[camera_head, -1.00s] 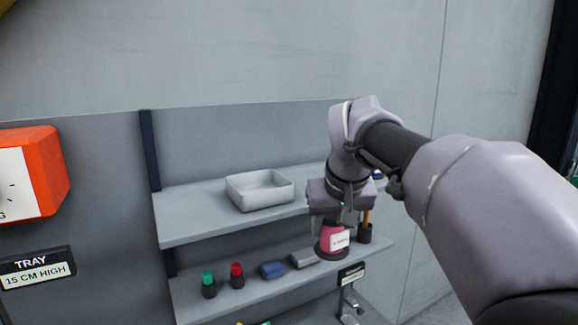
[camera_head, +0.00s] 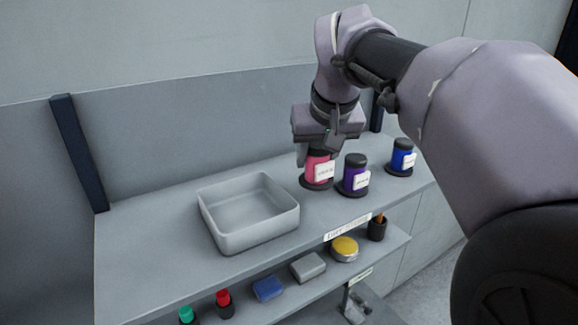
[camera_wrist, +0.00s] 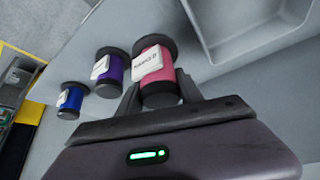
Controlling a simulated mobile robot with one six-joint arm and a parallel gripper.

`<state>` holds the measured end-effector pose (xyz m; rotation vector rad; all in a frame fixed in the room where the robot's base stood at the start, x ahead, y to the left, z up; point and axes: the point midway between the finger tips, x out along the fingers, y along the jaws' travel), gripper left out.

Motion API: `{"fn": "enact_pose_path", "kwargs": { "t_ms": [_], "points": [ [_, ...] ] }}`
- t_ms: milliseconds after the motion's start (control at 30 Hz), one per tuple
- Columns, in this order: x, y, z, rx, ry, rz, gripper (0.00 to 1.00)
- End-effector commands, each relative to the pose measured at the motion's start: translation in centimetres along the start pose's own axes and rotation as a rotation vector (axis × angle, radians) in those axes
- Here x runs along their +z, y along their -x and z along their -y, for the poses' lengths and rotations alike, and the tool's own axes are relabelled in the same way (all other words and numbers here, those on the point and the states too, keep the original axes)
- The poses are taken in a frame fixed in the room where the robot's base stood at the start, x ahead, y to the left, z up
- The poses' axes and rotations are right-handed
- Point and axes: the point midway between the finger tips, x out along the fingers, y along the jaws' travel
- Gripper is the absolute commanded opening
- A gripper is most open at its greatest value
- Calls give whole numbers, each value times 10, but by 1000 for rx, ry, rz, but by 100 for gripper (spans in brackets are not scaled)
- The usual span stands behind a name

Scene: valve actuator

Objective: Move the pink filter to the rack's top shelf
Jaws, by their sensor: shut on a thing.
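The pink filter (camera_head: 318,170) has a white label and dark end caps. It is upright at the top shelf (camera_head: 150,240), between the grey tray and the purple filter (camera_head: 355,176). I cannot tell whether its base touches the shelf. My gripper (camera_head: 321,155) points down over it and is shut on its upper part. In the wrist view the pink filter (camera_wrist: 153,66) sits between the fingers (camera_wrist: 166,92). The purple filter (camera_wrist: 111,70) stands beside it, a small gap away. A blue filter (camera_head: 401,157) stands farther right.
An empty grey tray (camera_head: 285,222) stands on the top shelf, left of the pink filter. The lower shelf holds a yellow-topped tin (camera_head: 344,250), a grey block (camera_head: 308,267), a blue block (camera_head: 268,288) and red (camera_head: 223,303) and green (camera_head: 187,315) capped items. The shelf's left part is bare.

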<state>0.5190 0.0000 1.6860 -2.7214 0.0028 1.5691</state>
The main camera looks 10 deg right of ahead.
Motion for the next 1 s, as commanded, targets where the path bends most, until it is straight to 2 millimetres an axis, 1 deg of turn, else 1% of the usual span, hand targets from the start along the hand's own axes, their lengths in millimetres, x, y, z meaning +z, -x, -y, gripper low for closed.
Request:
{"fn": "enact_pose_path", "kwargs": {
  "t_ms": [100, 233, 600, 633, 733, 1000],
  "points": [
    [14, -23, 0, 0, 0, 2, 0],
    [24, -40, 0, 0, 0, 1, 0],
    [26, -46, 0, 0, 0, -1, 0],
    [26, -46, 0, 0, 0, -1, 45],
    [26, -45, 0, 0, 0, -1, 65],
    [26, -45, 0, 0, 0, 0, 65]
  ]
}}
